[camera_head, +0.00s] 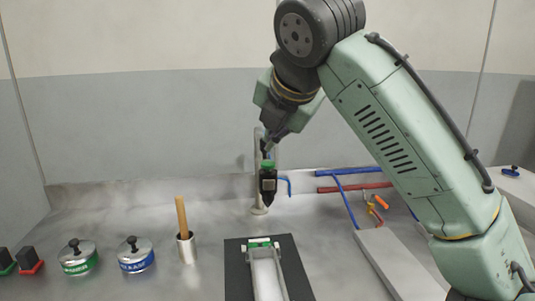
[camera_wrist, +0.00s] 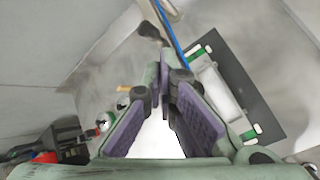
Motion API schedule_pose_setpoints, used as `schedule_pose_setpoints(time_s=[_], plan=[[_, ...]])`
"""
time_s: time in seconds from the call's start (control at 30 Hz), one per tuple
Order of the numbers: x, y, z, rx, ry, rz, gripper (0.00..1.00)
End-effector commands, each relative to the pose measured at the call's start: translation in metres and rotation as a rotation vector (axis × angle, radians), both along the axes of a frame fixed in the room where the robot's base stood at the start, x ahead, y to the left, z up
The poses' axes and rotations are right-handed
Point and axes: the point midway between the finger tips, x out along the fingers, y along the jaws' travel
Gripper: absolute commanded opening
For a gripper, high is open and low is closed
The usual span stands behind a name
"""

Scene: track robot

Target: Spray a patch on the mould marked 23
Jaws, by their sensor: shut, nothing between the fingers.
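A white trough-like mould (camera_head: 266,274) with green end pieces lies on a black mat (camera_head: 236,284) at the front centre. It also shows at the right of the wrist view (camera_wrist: 218,88). I cannot read a number on it. A dark tool (camera_head: 268,186) with a green top and a pointed lower end hangs upright in front of a pale post (camera_head: 257,200); it may be the sprayer. My gripper (camera_head: 265,148) is just above this tool, pointing down. I cannot tell whether they touch. In the wrist view my purple-padded fingers (camera_wrist: 161,70) come together, with nothing held.
A green-labelled tin (camera_head: 79,262) and a blue-labelled tin (camera_head: 136,260) stand at left. Beside them is a metal cup (camera_head: 187,249) with a wooden handle. Blue and red pipes (camera_head: 350,188) run along the back right. A grey slab (camera_head: 398,262) lies at right.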

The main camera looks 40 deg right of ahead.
Motion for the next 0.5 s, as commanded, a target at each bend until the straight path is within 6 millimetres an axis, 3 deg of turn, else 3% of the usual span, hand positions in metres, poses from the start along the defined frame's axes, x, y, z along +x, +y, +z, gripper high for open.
schedule_pose_setpoints(time_s=[0.03, 0.2, 0.5], plan=[[0.001, 0.0, 0.011, 0.002, -0.001, 0.002, 0.0], [0.001, 0.0, 0.027, 0.001, -0.001, 0.002, 0.0], [0.0, 0.0, 0.046, 0.0, -0.001, 0.001, 0.0]])
